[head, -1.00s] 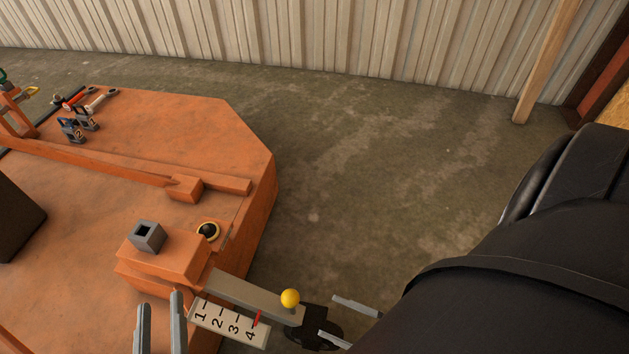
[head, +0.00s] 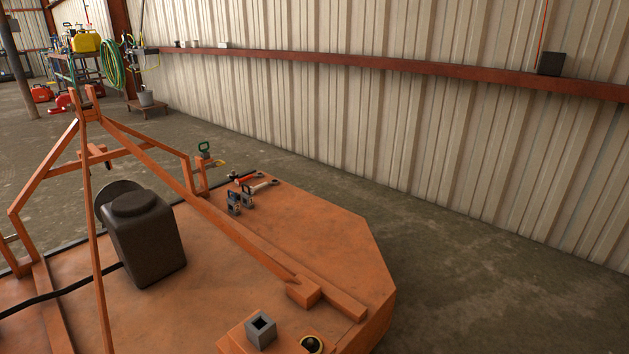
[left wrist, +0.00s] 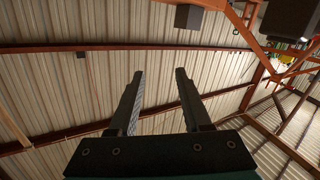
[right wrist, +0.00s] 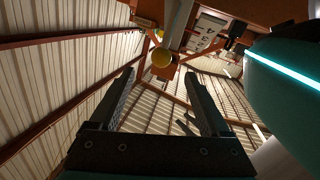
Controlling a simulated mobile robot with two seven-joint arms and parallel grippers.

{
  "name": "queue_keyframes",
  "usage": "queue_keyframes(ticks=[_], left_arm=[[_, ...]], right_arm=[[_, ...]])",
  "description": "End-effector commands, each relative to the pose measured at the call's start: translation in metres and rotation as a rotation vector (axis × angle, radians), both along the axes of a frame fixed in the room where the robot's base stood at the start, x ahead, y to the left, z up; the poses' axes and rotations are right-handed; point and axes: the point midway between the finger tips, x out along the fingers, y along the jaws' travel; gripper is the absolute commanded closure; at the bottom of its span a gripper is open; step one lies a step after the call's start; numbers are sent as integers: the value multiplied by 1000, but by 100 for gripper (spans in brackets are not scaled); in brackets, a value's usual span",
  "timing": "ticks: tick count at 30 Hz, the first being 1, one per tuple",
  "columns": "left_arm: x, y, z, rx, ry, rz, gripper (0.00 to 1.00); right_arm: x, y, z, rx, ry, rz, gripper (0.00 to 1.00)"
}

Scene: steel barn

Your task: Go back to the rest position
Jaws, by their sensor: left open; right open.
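My left gripper (left wrist: 157,102) shows in the left wrist view with its two fingers apart and nothing between them. My right gripper (right wrist: 158,105) shows in the right wrist view, also with its fingers apart and empty. Neither gripper is in the head view. The orange mower deck (head: 225,290) fills the lower left of the head view.
On the deck are a dark grey tank (head: 145,240), a grey square socket (head: 261,330), padlocks (head: 240,201) and a wrench (head: 262,187). An orange frame (head: 90,110) rises at left. Bare concrete (head: 470,270) lies right of the deck, before a corrugated wall (head: 450,130).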

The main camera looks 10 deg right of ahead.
Motion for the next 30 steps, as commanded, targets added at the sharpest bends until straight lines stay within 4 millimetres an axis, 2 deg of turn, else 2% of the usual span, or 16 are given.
queue_keyframes(ticks=[5, 11, 18, 24, 30], left_arm=[[1, 9, -46, 101, 142, -5, 51], [-12, 36, -115, 235, 351, -2, 51], [-48, 83, -179, 376, 609, 13, 51], [-94, 127, -211, 475, 830, 33, 51], [-146, 165, -224, 548, 1036, 52, 51]], right_arm=[[13, -5, 1, -64, 144, -69, 19], [20, -16, -10, -145, 370, -168, 19], [9, -27, -17, -226, 654, -271, 19], [-13, -31, -13, -278, 900, -340, 19], [-42, -30, -1, -318, 1132, -389, 19]])
